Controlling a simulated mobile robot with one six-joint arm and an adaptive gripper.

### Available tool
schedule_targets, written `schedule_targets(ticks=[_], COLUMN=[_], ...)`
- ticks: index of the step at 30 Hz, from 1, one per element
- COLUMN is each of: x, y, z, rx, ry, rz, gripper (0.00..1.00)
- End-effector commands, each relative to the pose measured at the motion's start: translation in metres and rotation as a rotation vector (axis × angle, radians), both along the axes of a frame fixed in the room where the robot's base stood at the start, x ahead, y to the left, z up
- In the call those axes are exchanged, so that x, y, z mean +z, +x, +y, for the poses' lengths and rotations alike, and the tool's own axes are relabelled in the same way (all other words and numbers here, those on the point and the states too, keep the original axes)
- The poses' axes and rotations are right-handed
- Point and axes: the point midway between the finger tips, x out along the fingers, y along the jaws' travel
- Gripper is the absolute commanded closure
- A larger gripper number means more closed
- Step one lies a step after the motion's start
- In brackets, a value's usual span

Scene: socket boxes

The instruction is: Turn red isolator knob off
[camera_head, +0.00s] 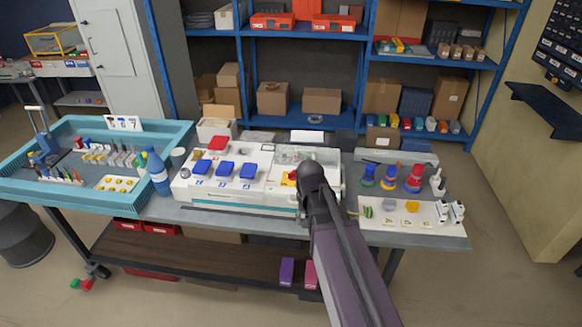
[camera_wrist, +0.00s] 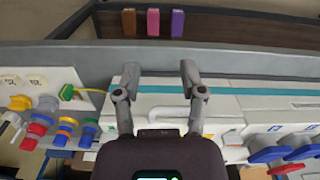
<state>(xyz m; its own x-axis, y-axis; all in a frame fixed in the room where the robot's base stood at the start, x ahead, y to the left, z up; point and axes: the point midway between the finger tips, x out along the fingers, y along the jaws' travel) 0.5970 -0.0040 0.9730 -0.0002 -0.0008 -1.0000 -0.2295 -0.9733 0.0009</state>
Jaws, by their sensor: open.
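A red and yellow piece (camera_head: 291,178), which looks like the red isolator knob, sits on the white socket box (camera_head: 240,207), right of several blue socket covers (camera_head: 248,171). My gripper (camera_head: 312,178) is just right of it in the head view and hides part of that end of the box. In the wrist view, my gripper (camera_wrist: 159,72) is open, its two fingers apart with nothing between them, over the front edge of the white box (camera_wrist: 240,101). The dark gripper body covers the lower middle there. I cannot tell whether the fingers touch the box.
A blue bottle (camera_head: 158,172) and a teal tray (camera_head: 95,192) of small parts stand left. Blue, orange and red plugs (camera_head: 390,178) and a white board (camera_head: 385,210) lie right. Blue shelves (camera_head: 305,115) stand behind.

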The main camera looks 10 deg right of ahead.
Motion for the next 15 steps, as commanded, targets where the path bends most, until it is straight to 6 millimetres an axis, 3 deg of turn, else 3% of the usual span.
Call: schedule_targets(ticks=[1, 15], x=[0.019, 0.111], y=[0.024, 0.174], z=[0.0, 0.002], rx=[-0.051, -0.617], ry=[0.0, 0.001], rz=[0.0, -0.001], gripper=[0.47, 0.47])
